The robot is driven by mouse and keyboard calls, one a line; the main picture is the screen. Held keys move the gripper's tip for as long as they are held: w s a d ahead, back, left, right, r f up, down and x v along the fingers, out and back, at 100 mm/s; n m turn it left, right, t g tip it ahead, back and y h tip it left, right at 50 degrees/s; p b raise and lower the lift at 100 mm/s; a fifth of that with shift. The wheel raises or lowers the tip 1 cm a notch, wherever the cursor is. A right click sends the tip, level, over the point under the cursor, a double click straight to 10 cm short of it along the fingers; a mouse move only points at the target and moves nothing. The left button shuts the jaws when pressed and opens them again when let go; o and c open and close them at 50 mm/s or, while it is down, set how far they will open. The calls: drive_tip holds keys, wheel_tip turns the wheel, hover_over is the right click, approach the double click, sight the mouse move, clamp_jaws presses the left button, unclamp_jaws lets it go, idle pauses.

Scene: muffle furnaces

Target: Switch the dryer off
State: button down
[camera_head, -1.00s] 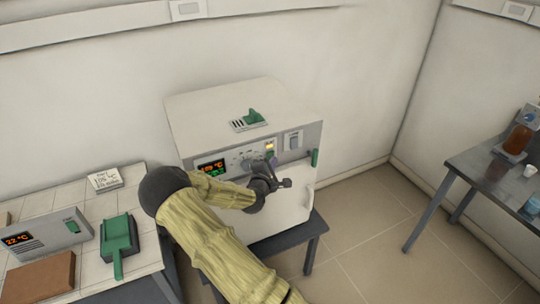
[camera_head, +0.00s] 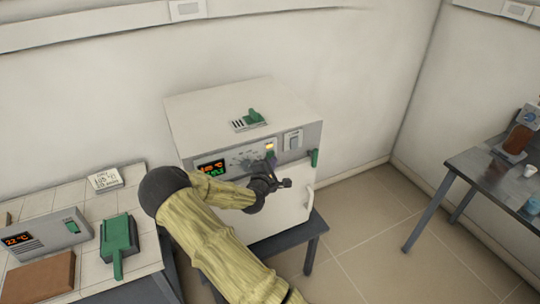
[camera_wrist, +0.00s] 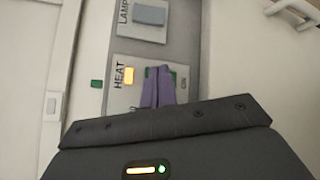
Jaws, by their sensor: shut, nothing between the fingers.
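The dryer (camera_head: 225,100) is a white box with a grey front panel and a closed white door, standing on a dark stand. An orange lamp (camera_head: 270,146) glows on the panel. It also shows in the wrist view (camera_wrist: 129,76), beside the word HEAT.
A grey LAMP switch (camera_wrist: 149,15) is next to HEAT. The door handle (camera_head: 309,196) sticks out at right. A tiled bench (camera_head: 90,208) stands left, a side table (camera_head: 495,165) right, with open floor between dryer and table.

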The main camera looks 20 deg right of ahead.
idle(0.4)
drive_tip(key=shift+w+r, duration=0.1)
drive_tip(key=shift+w, duration=0.3)
drive_tip(key=shift+w, duration=0.3)
idle(0.6)
drive_tip(key=shift+s, duration=0.1)
drive_tip(key=shift+s+b, duration=0.3)
drive_tip(key=shift+s, duration=0.4)
drive_tip(key=s, duration=0.5)
drive_tip(key=shift+f, duration=0.35)
drive_tip(key=shift+d, duration=0.1)
idle(0.4)
